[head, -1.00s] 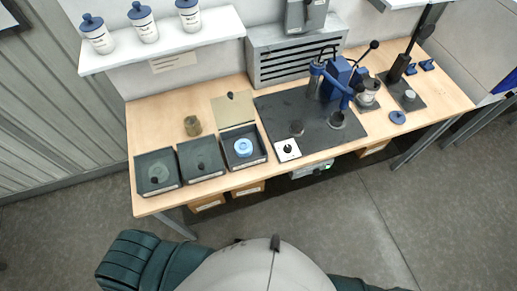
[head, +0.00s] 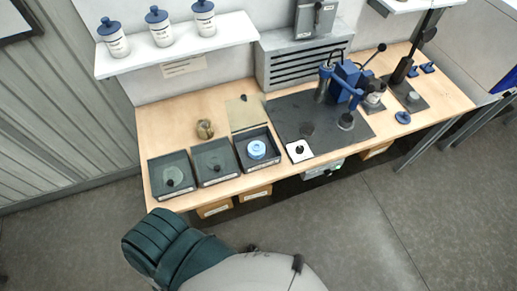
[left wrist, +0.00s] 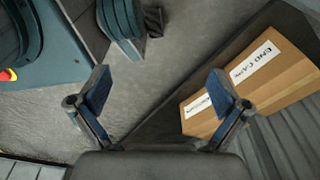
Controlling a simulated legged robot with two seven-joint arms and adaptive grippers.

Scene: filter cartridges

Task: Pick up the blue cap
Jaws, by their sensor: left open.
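A light blue round piece (head: 257,149) lies in the rightmost of three dark trays (head: 240,152) on the bench in the head view. A darker blue disc (head: 403,117) lies on the bare wood to the right of the black mat. I cannot tell which of these is the blue cap. In the left wrist view my left gripper (left wrist: 158,82) is open, its two fingers wide apart with nothing between them. It points down past the bench over grey floor, beside cardboard boxes. My right gripper is not in view.
A blue hand press (head: 345,78) stands on the black mat (head: 290,110). A brown cylinder (head: 205,129) stands behind the trays. Cardboard boxes labelled END CAPS (left wrist: 262,88) sit under the bench. A shelf (head: 178,50) with blue-lidded jars hangs above its left part.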

